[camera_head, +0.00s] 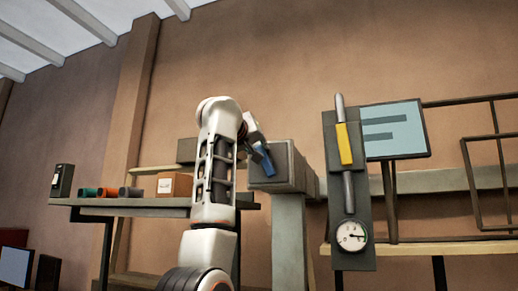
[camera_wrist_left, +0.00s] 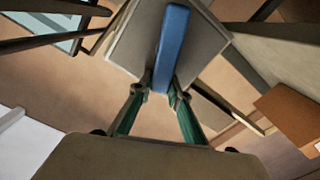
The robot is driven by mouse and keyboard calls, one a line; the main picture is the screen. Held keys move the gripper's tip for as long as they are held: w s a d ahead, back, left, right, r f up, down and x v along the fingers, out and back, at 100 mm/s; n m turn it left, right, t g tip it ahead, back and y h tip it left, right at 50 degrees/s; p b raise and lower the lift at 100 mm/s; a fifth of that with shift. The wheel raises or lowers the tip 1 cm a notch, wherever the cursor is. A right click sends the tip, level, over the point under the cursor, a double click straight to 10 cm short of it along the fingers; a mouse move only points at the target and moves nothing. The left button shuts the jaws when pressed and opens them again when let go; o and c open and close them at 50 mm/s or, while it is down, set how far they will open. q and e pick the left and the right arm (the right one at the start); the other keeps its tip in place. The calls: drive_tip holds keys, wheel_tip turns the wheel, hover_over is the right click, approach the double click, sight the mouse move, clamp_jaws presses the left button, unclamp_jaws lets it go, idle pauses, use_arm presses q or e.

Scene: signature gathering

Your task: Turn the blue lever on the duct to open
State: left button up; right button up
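The blue lever (camera_head: 267,166) is on the front face of the grey box-shaped duct (camera_head: 284,183), near the middle of the head view. The lever also shows in the left wrist view (camera_wrist_left: 171,45), running from the top down between my fingers. My left gripper (camera_head: 258,148) is at the upper end of the lever in the head view. In the left wrist view my green-padded left fingers (camera_wrist_left: 161,92) close in from both sides on the lever's near end and appear to touch it. My right gripper is not in view.
A grey panel (camera_head: 327,132) with a yellow-banded rod (camera_head: 344,145) and a round gauge (camera_head: 351,236) stands right of the duct. A screen (camera_head: 395,129) is behind it. A shelf (camera_head: 150,202) at left holds a cardboard box (camera_head: 174,186) and several small items.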

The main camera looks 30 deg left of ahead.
use_arm(q)
drive_tip(key=shift+d, duration=0.1)
clamp_jaws()
drive_tip(key=m, duration=0.1)
drive_tip(key=d+m, duration=0.1)
drive_tip(key=m, duration=0.3)
drive_tip(key=shift+w+d+r, duration=0.2)
drive_tip(key=shift+d+r, duration=0.05)
drive_tip(key=shift+d, duration=0.1)
drive_tip(key=o, duration=1)
unclamp_jaws()
drive_tip(key=v, duration=1.2)
